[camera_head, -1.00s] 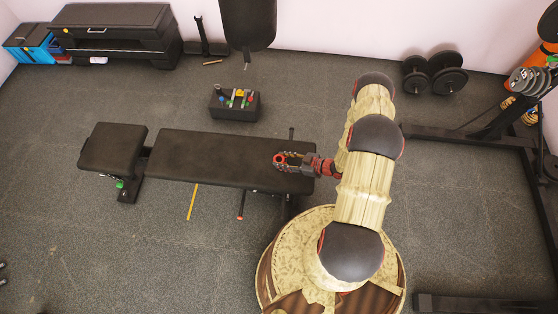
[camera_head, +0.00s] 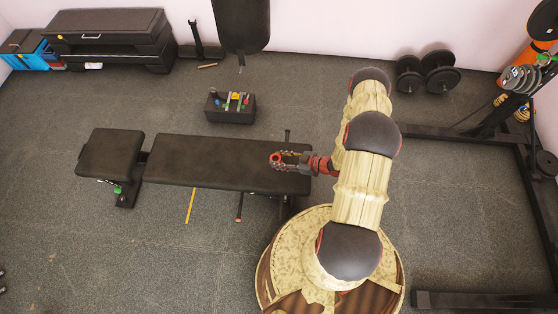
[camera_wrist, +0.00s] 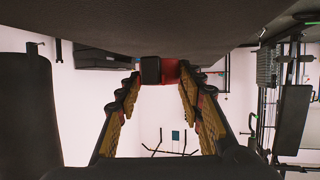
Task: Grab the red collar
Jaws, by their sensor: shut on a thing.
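The red collar (camera_head: 275,159) is a small red ring at the tips of my gripper (camera_head: 284,160), over the right part of the black bench pad (camera_head: 205,160). In the wrist view the red collar (camera_wrist: 170,70) shows between the two fingertips, with a black block on its left side. My gripper (camera_wrist: 160,80) is shut on it. The collar is at or very near the pad; I cannot tell whether it touches. The dark pad surface fills the top of the wrist view.
A black box (camera_head: 230,110) with several small coloured items stands on the floor behind the bench. Dumbbells (camera_head: 428,73) lie at the back right. A black rack frame (camera_head: 470,141) stands at the right. The floor left of my base is mostly clear.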

